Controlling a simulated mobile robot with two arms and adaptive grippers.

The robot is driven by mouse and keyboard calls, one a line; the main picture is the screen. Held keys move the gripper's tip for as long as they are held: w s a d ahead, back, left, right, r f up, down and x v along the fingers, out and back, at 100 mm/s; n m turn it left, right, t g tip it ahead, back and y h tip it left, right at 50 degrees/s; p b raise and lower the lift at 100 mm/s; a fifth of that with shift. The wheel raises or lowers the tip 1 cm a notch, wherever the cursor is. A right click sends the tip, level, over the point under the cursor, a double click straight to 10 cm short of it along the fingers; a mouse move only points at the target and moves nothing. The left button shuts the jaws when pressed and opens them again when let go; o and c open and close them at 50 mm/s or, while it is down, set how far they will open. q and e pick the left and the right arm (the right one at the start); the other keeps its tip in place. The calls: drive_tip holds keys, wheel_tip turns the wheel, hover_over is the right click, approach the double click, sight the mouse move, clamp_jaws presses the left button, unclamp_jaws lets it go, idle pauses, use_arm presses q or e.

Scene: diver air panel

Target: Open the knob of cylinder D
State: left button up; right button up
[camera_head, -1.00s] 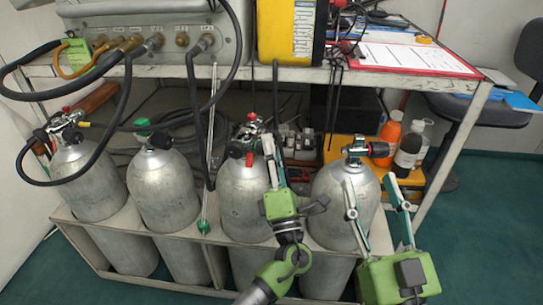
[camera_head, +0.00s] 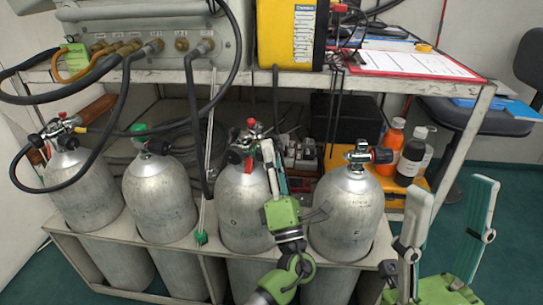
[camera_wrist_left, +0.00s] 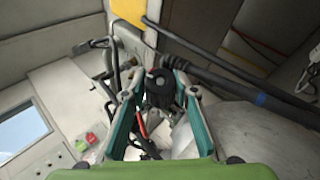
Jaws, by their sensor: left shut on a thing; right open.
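Silver cylinders stand in a row in the head view, with letters too small to read surely, so I cannot tell which is D. The third cylinder from the left (camera_head: 243,205) has a red-topped valve (camera_head: 250,133). My left gripper (camera_head: 270,155) is at the right side of that valve, shut on a black knob (camera_wrist_left: 160,88) that shows between its fingers in the left wrist view. The rightmost cylinder (camera_head: 346,210) has a valve with a dark knob (camera_head: 382,155) pointing right, clear of both grippers. My right gripper (camera_head: 448,205) is open and empty, right of this cylinder.
A metal rack (camera_head: 150,256) holds the cylinders. Two more cylinders stand at left (camera_head: 82,185) and (camera_head: 160,195). Hoses hang from the grey panel (camera_head: 150,30) above. Bottles (camera_head: 412,152) stand behind at right. A shelf edge (camera_head: 300,78) runs above the valves.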

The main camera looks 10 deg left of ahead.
use_arm(q)
drive_tip(key=shift+f, duration=0.2)
drive_tip(key=o, duration=1.1)
drive_tip(key=shift+r, duration=0.1)
drive_tip(key=v, duration=1.2)
